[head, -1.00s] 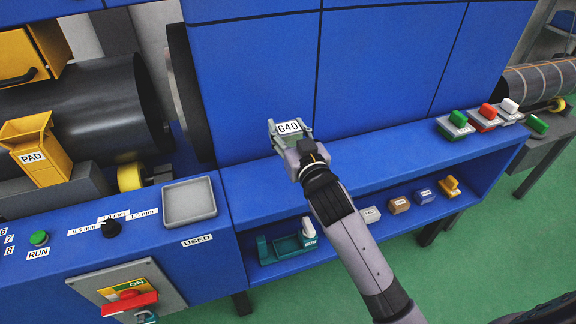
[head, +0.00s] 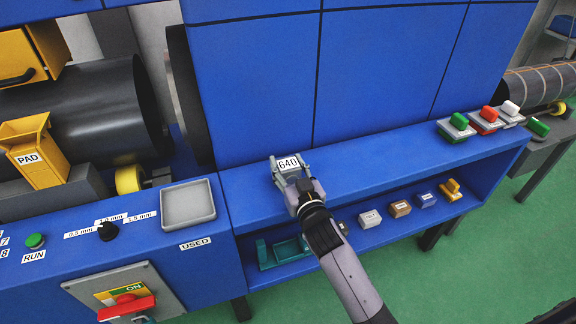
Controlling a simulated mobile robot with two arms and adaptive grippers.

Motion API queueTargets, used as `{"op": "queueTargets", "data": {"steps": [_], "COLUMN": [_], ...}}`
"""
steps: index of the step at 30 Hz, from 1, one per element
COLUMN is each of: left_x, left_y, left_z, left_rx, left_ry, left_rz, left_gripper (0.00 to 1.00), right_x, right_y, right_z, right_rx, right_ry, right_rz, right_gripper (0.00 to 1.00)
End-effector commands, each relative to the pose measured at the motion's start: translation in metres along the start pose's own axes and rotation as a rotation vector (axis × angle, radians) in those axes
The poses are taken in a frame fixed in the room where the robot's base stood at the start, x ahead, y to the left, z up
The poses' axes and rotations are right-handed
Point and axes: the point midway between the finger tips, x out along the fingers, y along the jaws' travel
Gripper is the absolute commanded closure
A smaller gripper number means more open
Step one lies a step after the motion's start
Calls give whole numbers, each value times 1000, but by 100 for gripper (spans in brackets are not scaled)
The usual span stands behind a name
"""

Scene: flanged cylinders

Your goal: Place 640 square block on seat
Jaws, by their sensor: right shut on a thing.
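The 640 block (head: 289,163), with a white label reading 640, is between the fingers of my right gripper (head: 290,168). The gripper is shut on it. The block is over the blue upper ledge, close to the blue panels; I cannot tell whether it touches the ledge. The label faces up toward the camera, and the gripper hides most of the block's sides. No part is marked as the seat. A teal holder (head: 268,258) stands on the lower shelf, partly behind my right arm. My left gripper is not in view.
An empty grey tray (head: 188,204) marked USED lies to the left. Several small blocks (head: 400,208) sit on the lower shelf. Green, red and white handled blocks (head: 487,120) stand at the ledge's right end. The middle of the ledge (head: 390,145) is clear.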

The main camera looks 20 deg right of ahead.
Motion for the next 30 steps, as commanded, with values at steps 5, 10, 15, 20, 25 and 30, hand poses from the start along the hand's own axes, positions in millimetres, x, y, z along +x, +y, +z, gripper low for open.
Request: {"op": "queueTargets", "data": {"steps": [5,10,15,20,25,30], "left_x": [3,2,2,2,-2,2], "left_y": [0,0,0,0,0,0], "left_z": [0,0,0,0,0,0], "left_rx": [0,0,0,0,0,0], "left_ry": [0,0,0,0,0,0], "left_rz": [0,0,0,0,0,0], "left_gripper": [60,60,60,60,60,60], "right_x": [0,0,0,0,0,-24], "right_y": [0,0,0,0,0,0], "right_z": [1,2,2,2,-2,2], "right_rx": [0,0,-1,-1,-1,-1], "right_ry": [6,0,0,0,0,-3], "right_rz": [-1,0,0,0,0,0], "right_gripper": [100,43,34,34,34,34]}}
